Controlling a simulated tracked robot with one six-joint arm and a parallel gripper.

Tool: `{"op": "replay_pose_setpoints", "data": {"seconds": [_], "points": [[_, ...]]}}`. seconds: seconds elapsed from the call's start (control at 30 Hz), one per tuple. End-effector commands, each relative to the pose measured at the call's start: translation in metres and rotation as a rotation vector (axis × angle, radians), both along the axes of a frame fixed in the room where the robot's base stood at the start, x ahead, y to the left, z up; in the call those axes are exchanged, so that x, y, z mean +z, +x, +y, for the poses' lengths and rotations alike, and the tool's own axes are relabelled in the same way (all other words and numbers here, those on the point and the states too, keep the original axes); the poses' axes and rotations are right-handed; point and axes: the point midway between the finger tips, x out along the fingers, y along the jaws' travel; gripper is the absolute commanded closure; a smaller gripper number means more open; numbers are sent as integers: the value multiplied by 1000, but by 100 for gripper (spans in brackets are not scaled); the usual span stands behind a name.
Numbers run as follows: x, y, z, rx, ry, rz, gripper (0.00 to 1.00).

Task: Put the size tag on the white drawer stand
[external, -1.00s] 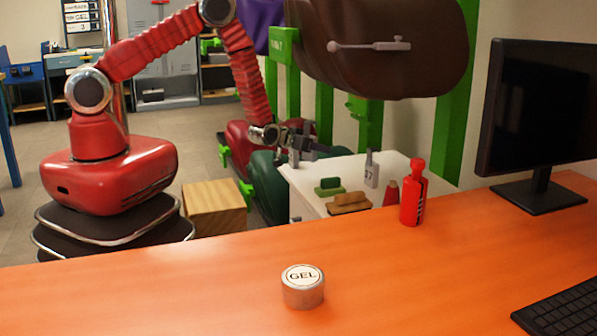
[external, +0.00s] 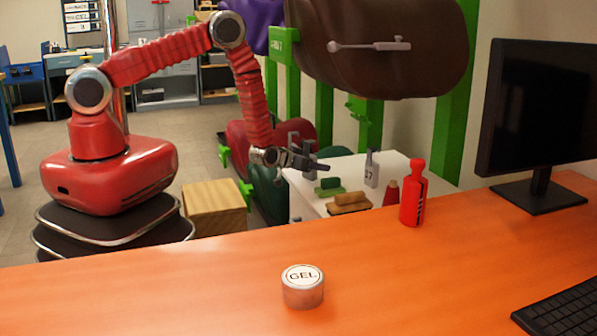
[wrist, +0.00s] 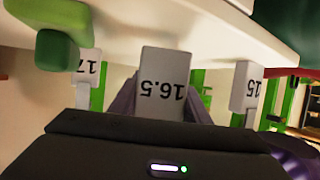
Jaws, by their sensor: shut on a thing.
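My gripper (external: 308,163) is shut on a white size tag marked 16.5 (wrist: 162,85), which is upside down in the wrist view between the two fingers. In the external view my gripper is at the left part of the white drawer stand (external: 302,204). The stand's pale top (wrist: 185,25) also shows in the wrist view. I cannot tell whether the held tag touches it. A tag marked 17 (external: 371,170) stands on the stand; it shows in the wrist view (wrist: 88,68) too. A tag marked 15 (wrist: 246,87) is on the other side of the held tag.
A green block (external: 328,187), a brown brush-like thing (external: 349,203) and a dark red cone (external: 390,193) are on the stand. A red bottle (external: 413,195) and a gel tin (external: 302,287) stand on the orange desk (external: 180,300). A brown saddle (external: 385,70) hangs above.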

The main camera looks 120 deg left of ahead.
Motion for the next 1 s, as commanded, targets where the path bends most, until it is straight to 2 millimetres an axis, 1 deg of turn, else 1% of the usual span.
{"op": "replay_pose_setpoints", "data": {"seconds": [0.07, 0.17, 0.57, 0.6, 0.83, 1.0], "points": [[-10, 0, 0, 0, -1, 0, 81], [-15, 0, 0, 0, 0, -1, 81], [-19, 0, 0, 0, 0, 0, 81], [-19, 0, 0, 0, -1, 0, 55], [-19, 0, 0, 0, 0, 0, 39], [-18, 0, 0, 0, 0, 0, 39]]}}
